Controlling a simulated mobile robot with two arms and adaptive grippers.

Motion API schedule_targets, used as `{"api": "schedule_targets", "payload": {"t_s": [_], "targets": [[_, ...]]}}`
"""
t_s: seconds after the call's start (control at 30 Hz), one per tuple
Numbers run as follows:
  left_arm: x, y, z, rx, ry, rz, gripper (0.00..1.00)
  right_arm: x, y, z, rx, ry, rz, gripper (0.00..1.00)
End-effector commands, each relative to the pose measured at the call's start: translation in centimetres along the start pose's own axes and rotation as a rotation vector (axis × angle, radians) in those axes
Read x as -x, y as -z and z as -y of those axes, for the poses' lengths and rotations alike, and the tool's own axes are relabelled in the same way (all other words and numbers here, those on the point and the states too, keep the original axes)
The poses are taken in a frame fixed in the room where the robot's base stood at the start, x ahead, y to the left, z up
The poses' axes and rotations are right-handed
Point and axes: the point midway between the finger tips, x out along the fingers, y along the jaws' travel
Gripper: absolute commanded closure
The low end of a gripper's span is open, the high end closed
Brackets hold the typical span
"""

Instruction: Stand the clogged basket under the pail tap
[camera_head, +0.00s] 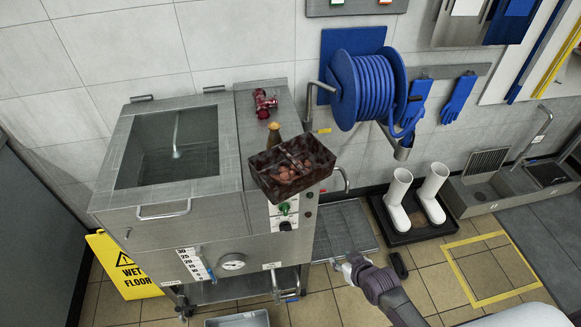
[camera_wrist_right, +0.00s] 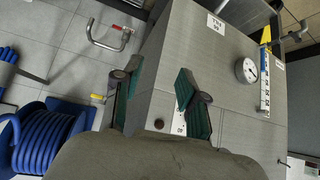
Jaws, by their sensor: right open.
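A dark brown basket (camera_head: 262,180) with a handle and brown lumps in it sits on the right part of the steel mixer's top, its front near the edge. It is the only clear basket in view. A curved tap (camera_head: 545,122) rises over a low steel basin at the far right; the space beneath it looks partly taken by a dark tray-like insert. I cannot tell for sure that this is the pail tap. My right gripper (camera_head: 349,266) is open and empty, below and right of the basket. In the wrist view its fingers (camera_wrist_right: 157,98) stand apart before the mixer's side. My left gripper is out of view.
White boots (camera_head: 398,200) stand on a black tray. A blue hose reel (camera_head: 365,90) hangs on the wall. A yellow floor frame (camera_head: 461,277) surrounds bare tiles. A wet-floor sign (camera_head: 125,265) stands left.

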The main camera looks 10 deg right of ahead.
Motion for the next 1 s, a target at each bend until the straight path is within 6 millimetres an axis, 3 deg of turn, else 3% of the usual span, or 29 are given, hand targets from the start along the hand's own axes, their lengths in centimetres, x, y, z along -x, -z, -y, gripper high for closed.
{"api": "schedule_targets", "payload": {"t_s": [0.03, 0.2, 0.33, 0.43, 0.57, 1.0], "targets": [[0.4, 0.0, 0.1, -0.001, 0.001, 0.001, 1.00, 1.4, 4.3, 0.1, 0.009, 0.013, -0.067, 0.58], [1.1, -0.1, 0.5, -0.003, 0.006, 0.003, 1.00, 8.4, 17.5, 1.9, 0.050, 0.088, -0.281, 0.58], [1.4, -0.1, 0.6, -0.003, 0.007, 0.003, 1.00, 13.8, 23.6, 3.8, 0.090, 0.144, -0.396, 0.58], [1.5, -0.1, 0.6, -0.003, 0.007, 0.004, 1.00, 16.3, 25.8, 4.8, 0.109, 0.170, -0.444, 0.58], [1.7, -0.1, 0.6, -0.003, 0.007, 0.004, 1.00, 17.0, 27.1, 5.4, 0.117, 0.182, -0.466, 0.58], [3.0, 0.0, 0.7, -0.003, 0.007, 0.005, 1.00, 10.4, 30.3, 6.8, 0.117, 0.182, -0.466, 0.58]]}}
